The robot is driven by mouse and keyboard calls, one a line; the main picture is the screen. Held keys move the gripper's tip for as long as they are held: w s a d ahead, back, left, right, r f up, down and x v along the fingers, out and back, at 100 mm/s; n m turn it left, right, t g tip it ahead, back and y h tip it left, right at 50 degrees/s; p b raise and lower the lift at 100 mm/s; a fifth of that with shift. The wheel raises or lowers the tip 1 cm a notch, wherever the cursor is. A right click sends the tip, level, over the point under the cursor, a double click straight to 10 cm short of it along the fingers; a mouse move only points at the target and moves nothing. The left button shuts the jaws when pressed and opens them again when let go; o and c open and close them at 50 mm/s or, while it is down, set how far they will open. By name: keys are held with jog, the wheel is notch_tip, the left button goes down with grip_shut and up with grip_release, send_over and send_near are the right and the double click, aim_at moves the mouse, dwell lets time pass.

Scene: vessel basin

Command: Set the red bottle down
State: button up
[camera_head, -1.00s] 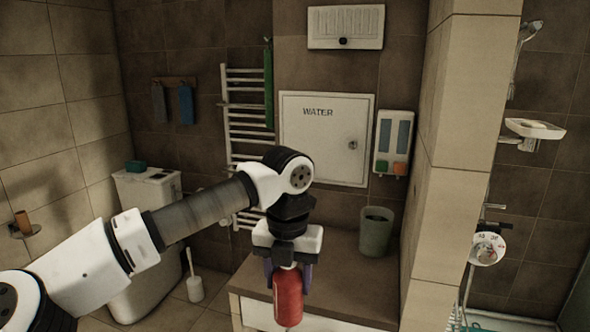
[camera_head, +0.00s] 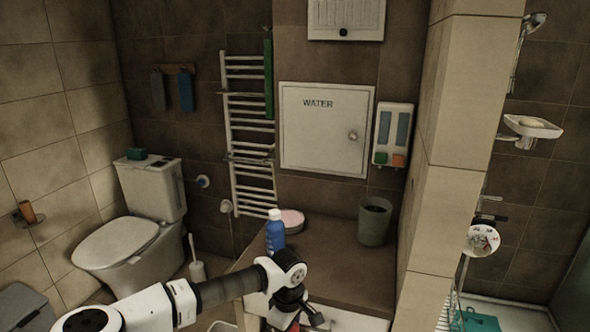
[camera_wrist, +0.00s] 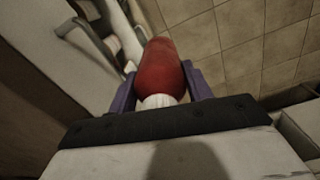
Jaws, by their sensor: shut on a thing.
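The red bottle (camera_wrist: 160,68) is held between the purple fingers of my gripper (camera_wrist: 163,90) in the wrist view. Its white neck end points toward the palm. In the head view my gripper (camera_head: 292,312) is low at the bottom edge, in front of the brown counter (camera_head: 335,262). Only a small bit of red shows there; the rest of the bottle is hidden or out of frame. The wrist view shows floor tiles (camera_wrist: 245,45) beyond the bottle and a pale front with a handle at the left. The bottle appears off any surface.
On the counter stand a blue bottle (camera_head: 275,238) with a white cap, a round pinkish dish (camera_head: 292,222) and a grey-green bin (camera_head: 374,224). The counter's middle and front are clear. A tiled pillar (camera_head: 440,180) bounds it on the right. A toilet (camera_head: 125,245) stands at left.

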jog(key=s+f+m+b, duration=0.1)
jog(key=s+f+m, duration=0.2)
jog(key=f, duration=1)
jog(key=s+d+f+m+b, duration=0.1)
jog(key=s+f+m+b, duration=0.1)
jog(key=f+m, duration=0.7)
jog(key=shift+s+d+f+b, duration=0.15)
jog(key=shift+s+f+b, duration=0.2)
jog(key=shift+f, duration=2.2)
